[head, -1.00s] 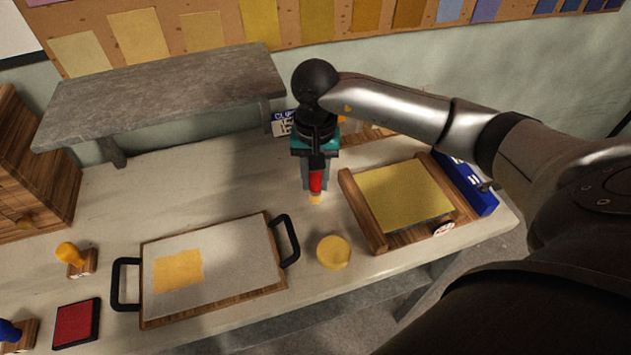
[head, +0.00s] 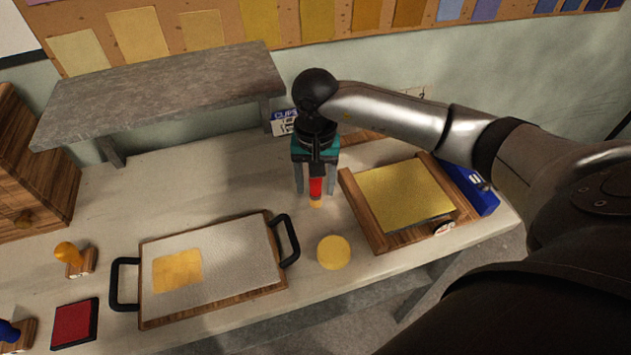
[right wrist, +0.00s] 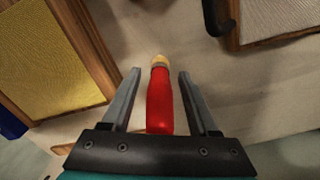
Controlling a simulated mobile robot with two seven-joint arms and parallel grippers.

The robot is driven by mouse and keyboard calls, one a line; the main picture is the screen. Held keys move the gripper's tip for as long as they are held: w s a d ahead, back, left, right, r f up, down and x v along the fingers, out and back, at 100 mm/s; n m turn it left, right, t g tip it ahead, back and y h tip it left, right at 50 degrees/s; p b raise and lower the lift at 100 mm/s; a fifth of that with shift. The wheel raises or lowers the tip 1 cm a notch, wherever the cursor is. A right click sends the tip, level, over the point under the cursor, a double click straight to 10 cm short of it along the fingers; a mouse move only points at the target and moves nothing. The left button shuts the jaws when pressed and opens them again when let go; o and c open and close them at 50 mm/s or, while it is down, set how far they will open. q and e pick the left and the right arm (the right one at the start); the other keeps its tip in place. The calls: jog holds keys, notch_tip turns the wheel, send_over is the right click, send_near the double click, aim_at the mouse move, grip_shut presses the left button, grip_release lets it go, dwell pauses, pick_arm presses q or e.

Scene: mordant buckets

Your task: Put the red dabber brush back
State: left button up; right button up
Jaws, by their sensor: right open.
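The red dabber brush (head: 316,187) has a red handle and a pale yellow tip. In the head view it is below my right gripper (head: 314,190), at the middle of the table. In the right wrist view the brush (right wrist: 160,102) lies between the two fingers of my right gripper (right wrist: 160,78), with a gap on each side. The right gripper is open. The handle's far end is hidden by the gripper body. I cannot tell whether the brush touches the table. My left gripper is not in view.
A wooden frame with a yellow panel (head: 405,195) stands close on the right, a blue box (head: 478,190) beyond it. A black-handled board (head: 225,255) and a yellow disc (head: 333,252) are in front. A grey raised shelf (head: 165,95) is at the back left.

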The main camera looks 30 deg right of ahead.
notch_tip(320, 180, up, 12)
jog(key=shift+r, duration=0.15)
dwell(0.3)
